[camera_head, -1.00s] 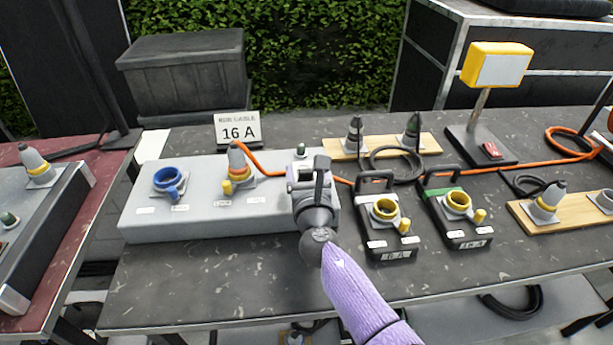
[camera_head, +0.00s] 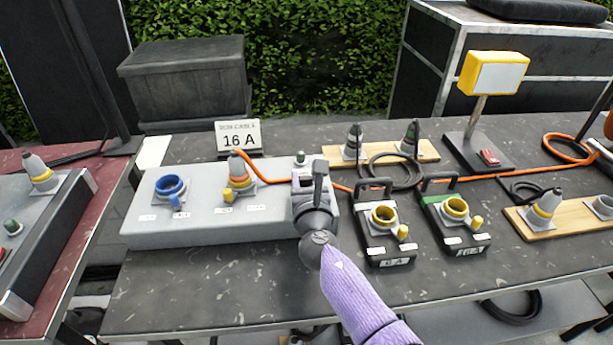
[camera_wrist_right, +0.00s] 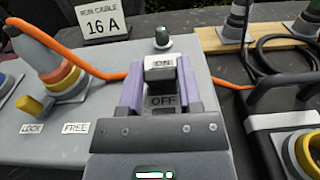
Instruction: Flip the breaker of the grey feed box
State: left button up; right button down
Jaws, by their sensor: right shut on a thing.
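The grey feed box (camera_head: 140,228) lies on the dark table, left of centre in the head view. My right gripper (camera_head: 304,180) is over its right end and hides most of the breaker there. A small dark green lamp (camera_wrist_right: 162,38) stands just beyond the breaker. It looks unlit. My left gripper is not in view.
An orange cable plug (camera_head: 238,165) sits in the box's yellow socket, beside a blue socket (camera_head: 170,187). A "16 A" sign (camera_head: 238,137) stands behind. Two black handled boxes (camera_head: 385,232) (camera_head: 458,222) stand close on the right. The table front is clear.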

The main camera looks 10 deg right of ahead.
aim_at(303, 171)
jog(key=r+g+p, duration=0.1)
jog(key=p, duration=0.3)
jog(key=w+g+p, duration=0.1)
jog(key=g+p, duration=0.1)
jog(key=p, duration=0.2)
jog(key=shift+w+r+g, duration=0.2)
jog(key=shift+r+g, duration=0.1)
jog(key=shift+r, duration=0.05)
jog(key=shift+w+a+f+g+p, duration=0.15)
jog(key=shift+w+g+p, duration=0.15)
jog(key=shift+g, duration=0.2)
jog(key=shift+w+f+g, duration=0.15)
jog(key=shift+g, duration=0.25)
jog(key=g+b, duration=0.1)
jog(key=b, duration=0.2)
jog(key=w+f+g+b, duration=0.1)
jog(key=g+b, duration=0.1)
jog(key=b, duration=0.1)
jog(key=g+b, duration=0.2)
jog(key=b, duration=0.2)
jog(key=shift+w+f, duration=0.15)
jog(key=shift+w, duration=0.2)
jog(key=shift+b, duration=0.5)
jog(key=shift+r+g, duration=0.3)
